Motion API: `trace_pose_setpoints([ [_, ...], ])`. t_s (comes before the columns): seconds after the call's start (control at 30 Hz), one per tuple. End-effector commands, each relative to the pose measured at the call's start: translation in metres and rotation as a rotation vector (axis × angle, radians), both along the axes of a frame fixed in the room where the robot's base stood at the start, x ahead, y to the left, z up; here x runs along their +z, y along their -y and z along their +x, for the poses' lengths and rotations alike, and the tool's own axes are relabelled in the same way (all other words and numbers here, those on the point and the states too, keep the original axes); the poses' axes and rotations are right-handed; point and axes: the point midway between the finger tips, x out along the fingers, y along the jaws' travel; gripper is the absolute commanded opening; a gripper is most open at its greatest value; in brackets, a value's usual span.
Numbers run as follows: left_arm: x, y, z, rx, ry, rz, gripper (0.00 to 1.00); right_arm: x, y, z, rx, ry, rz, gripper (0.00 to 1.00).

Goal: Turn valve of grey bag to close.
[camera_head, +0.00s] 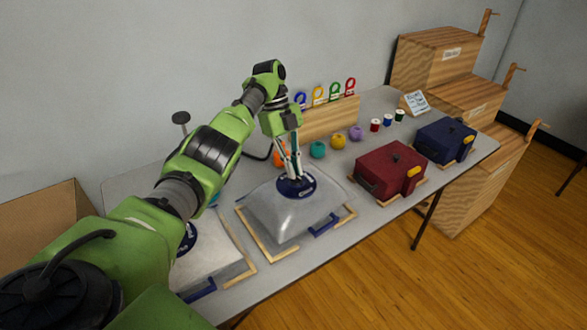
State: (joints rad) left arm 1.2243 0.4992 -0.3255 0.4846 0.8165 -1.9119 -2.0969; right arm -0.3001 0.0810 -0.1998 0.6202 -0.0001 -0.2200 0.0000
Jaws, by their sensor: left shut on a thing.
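The grey bag (275,217) lies puffed up on a wooden-framed board (262,246) on the table. A round dark blue valve (308,191) with white lettering sits on its top. My left gripper (297,177) points down at the valve from above, its fingers shut on the valve. The fingers cover part of the valve's middle. The valve's lettering is too small to read surely. My right gripper is not in view.
A second bag (215,257) lies to the left, partly behind my arm. A dark red case (390,171) and a navy case (445,139) stand to the right. Several yarn balls (338,141) and thread spools (388,120) line the back. Wooden crates (435,55) stand beyond the table.

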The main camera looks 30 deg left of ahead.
Motion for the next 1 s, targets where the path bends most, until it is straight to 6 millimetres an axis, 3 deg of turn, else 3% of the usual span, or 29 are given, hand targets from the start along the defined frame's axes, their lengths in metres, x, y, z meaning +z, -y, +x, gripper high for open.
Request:
trace_pose_setpoints([
  [0.1, -0.001, -0.001, 0.000, 0.001, -0.001, 0.002, 0.00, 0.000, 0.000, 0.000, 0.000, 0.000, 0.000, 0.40],
  [0.13, -0.001, -0.001, 0.000, 0.001, -0.001, 0.002, 0.15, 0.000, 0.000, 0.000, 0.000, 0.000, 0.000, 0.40],
  [0.17, -0.001, -0.001, 0.000, 0.001, -0.001, 0.002, 0.23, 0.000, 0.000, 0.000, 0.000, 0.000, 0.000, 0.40],
  [0.2, -0.001, -0.001, 0.000, 0.001, 0.000, 0.001, 0.24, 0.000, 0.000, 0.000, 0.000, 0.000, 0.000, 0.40],
  [0.57, 0.003, 0.000, 0.000, 0.002, 0.002, 0.001, 0.24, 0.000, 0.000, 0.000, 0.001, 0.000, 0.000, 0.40],
  [0.73, 0.024, -0.001, 0.001, 0.001, 0.004, 0.001, 0.24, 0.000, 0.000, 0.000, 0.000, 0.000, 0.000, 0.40],
  [0.87, 0.054, -0.001, 0.001, 0.000, 0.007, 0.001, 0.24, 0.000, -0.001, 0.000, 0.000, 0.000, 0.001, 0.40],
  [1.0, 0.067, -0.002, 0.001, 0.002, 0.003, 0.005, 0.24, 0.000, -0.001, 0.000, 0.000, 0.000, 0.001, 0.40],
])
